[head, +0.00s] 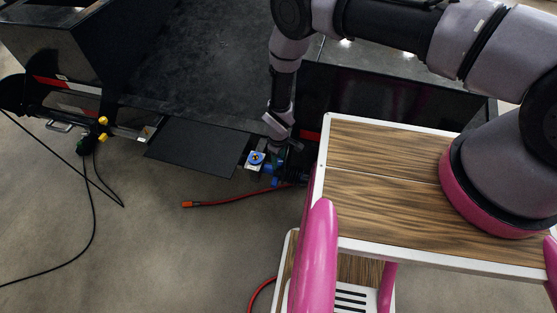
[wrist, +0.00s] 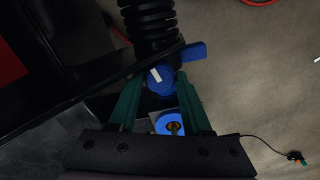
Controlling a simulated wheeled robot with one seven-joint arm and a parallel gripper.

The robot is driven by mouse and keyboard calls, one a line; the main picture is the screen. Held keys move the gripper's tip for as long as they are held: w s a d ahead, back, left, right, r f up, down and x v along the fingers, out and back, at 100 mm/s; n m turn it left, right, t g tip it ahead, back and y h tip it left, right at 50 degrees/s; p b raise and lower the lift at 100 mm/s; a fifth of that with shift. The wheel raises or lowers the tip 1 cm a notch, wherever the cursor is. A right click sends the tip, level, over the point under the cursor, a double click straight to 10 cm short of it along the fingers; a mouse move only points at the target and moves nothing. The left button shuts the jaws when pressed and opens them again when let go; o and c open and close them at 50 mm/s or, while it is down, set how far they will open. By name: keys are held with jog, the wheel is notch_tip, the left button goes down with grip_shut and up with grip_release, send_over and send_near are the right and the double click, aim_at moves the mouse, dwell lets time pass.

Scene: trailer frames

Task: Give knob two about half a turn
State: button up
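A blue knob with a white mark (wrist: 159,76) sits between the tips of my gripper's two green fingers in the wrist view. My gripper (wrist: 160,86) is open, with one finger on each side of that knob; whether either touches it is hard to tell. A second blue fitting with a brass centre (wrist: 171,124) lies nearer the palm; it also shows in the head view (head: 256,159). In the head view my gripper (head: 279,157) points down at the trailer's front edge and partly hides the blue parts. No number is readable on any knob.
A blue lever (wrist: 193,52) and a black ribbed hose (wrist: 148,20) are close beyond the fingers. A dark flat plate (head: 198,147) lies to the left, with yellow knobs (head: 103,128) farther left. A red cable (head: 225,200) lies on open floor.

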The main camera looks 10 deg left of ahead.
jog(key=shift+o, duration=1.4)
jog(key=n, duration=0.4)
jog(key=shift+n, duration=0.3)
notch_tip(320, 180, up, 11)
jog(key=shift+w+a+f+m+g+h, duration=0.2)
jog(key=shift+w+a+m+g+h, duration=0.1)
jog(key=shift+a+m+h, duration=0.45)
jog(key=shift+w+a+f+m+g+h, duration=0.15)
jog(key=shift+w+a+m+g+h, duration=0.2)
jog(key=shift+a+m+h, duration=0.35)
jog(key=shift+w+a+f+m+g+h, duration=0.2)
jog(key=shift+w+a+m+g+h, duration=0.1)
jog(key=shift+a+m+h, duration=0.45)
jog(key=shift+a, duration=0.1)
